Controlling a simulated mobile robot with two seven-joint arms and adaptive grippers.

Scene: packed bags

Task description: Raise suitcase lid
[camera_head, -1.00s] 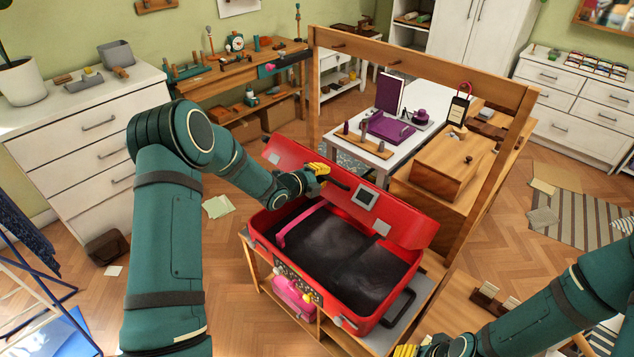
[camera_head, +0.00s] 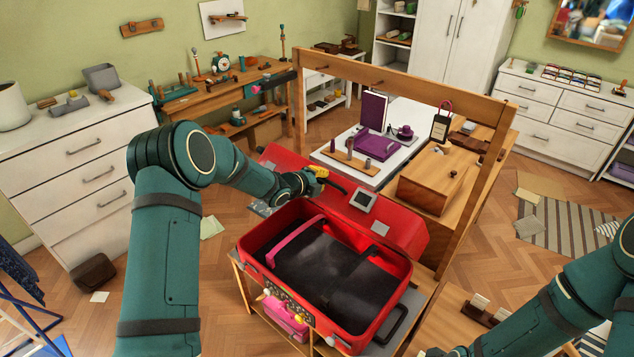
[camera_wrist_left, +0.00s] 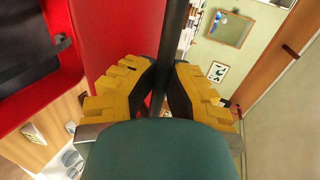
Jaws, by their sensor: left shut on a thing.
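The red suitcase (camera_head: 262,238) stands open on a wooden stand, with a dark lining and a pink strap (camera_head: 290,243) inside. Its red lid (camera_head: 408,220) leans back on the far side, away from the base, with grey patches on its inner face. My left gripper (camera_head: 322,176) is at the lid's upper edge. Its yellow fingers (camera_wrist_left: 162,88) are shut on a dark bar (camera_wrist_left: 172,40), seen between them in the left wrist view beside the red lid. My right arm comes in at the lower right; its fingers are out of the picture.
A wooden frame (camera_head: 468,195) stands just behind the lid, with a white table (camera_head: 340,168) and wooden box (camera_head: 425,190) beyond. A black handle (camera_head: 392,325) sticks out at the suitcase's front right. A pink item (camera_head: 285,318) sits below.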

